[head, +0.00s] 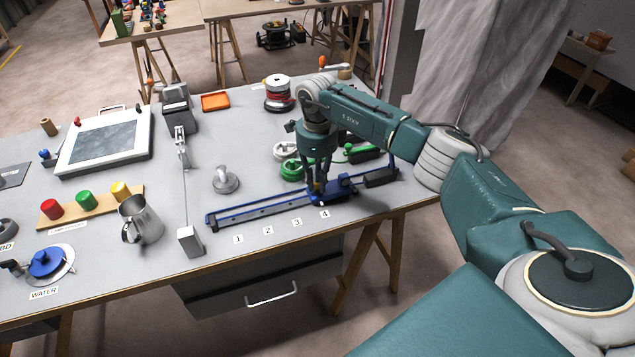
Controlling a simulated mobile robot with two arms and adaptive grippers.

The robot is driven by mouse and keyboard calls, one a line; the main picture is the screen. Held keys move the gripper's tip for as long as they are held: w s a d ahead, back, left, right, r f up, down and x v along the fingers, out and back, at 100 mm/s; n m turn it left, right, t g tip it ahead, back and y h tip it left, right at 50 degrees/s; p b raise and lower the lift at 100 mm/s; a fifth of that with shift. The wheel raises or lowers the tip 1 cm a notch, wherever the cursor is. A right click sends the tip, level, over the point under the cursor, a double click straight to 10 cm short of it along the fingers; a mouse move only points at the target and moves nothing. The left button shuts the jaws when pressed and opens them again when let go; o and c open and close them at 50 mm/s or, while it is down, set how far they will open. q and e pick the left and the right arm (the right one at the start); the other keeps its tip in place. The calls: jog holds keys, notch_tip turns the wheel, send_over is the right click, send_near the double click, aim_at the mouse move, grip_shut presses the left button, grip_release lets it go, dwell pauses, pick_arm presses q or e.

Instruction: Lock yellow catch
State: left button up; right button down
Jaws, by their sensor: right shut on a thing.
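A long blue rail (255,213) lies near the front edge of the table, with the number cards 1 to 4 in front of it. A blue carriage (335,195) sits at the rail's right part, near card 4. My right gripper (319,188) points down over the carriage and is shut on the small yellow catch (318,186). The fingers hide most of the catch, so I cannot tell its exact position. My left gripper is not in view.
A metal pitcher (141,220), coloured buttons (87,200) and a blue water valve (46,263) stand at the left. A weighted grey knob (225,180) stands behind the rail. The front strip beside the cards is clear.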

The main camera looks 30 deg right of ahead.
aim_at(315, 184)
jog(key=m, duration=0.6)
jog(key=shift+w+r+m, duration=0.1)
jog(key=shift+w+m, duration=0.1)
jog(key=shift+m, duration=0.1)
jog(key=m, duration=0.5)
jog(key=shift+w, duration=0.1)
jog(key=shift+m, duration=0.4)
jog(key=c, duration=1.7)
grip_release()
jog(key=shift+o, duration=0.2)
notch_tip(315, 184, up, 12)
jog(key=shift+a, duration=0.1)
